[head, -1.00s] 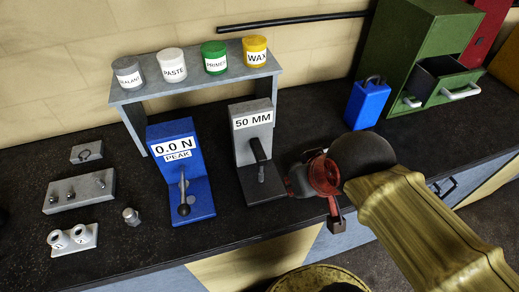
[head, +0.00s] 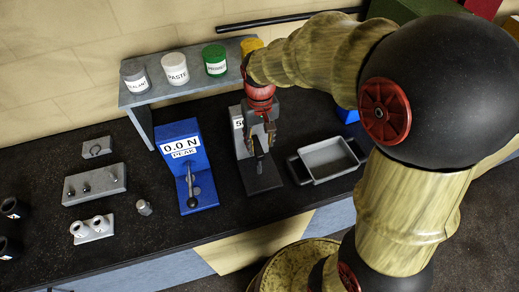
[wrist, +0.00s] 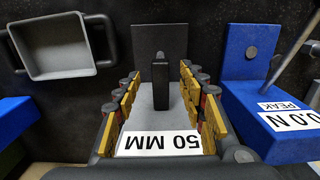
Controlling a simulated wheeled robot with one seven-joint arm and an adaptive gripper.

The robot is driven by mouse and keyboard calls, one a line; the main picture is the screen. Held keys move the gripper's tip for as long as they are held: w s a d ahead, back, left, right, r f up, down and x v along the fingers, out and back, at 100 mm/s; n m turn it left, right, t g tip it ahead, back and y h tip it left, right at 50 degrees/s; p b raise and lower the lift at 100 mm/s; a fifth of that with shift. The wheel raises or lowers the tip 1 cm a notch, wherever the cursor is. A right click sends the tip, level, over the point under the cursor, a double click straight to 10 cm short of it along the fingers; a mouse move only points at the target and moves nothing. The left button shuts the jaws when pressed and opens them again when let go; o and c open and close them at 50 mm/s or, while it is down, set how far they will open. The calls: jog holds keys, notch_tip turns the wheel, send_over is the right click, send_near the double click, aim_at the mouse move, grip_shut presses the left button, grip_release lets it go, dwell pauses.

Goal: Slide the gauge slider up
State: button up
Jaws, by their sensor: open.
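The grey gauge (head: 262,176) with its 50 MM label stands on the bench, partly hidden by my gripper in the head view. In the wrist view the gauge's 50 MM label (wrist: 162,143) appears upside down. The dark gauge slider (wrist: 160,80) stands out from the grey face. My gripper (head: 258,140) is over the upper front of the gauge. In the wrist view its yellow-padded fingers (wrist: 159,78) are spread open, one on each side of the slider, with gaps between. Nothing is held.
The blue 0.0 N gauge (head: 186,165) with a lever stands just left. A grey tray with handles (head: 328,160) lies to the right. A grey shelf (head: 190,92) carries several jars behind. Small metal parts lie on the bench at left.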

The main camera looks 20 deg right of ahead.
aim_at(260, 153)
jog(key=shift+w+r, duration=0.25)
jog(key=shift+w, duration=0.2)
notch_tip(260, 153, down, 8)
jog(key=shift+s+r+b, duration=0.15)
jog(key=shift+r+b, duration=0.1)
jog(key=shift+b, duration=0.1)
jog(key=shift+c, duration=1.2)
jog(key=c, duration=0.8)
grip_shut()
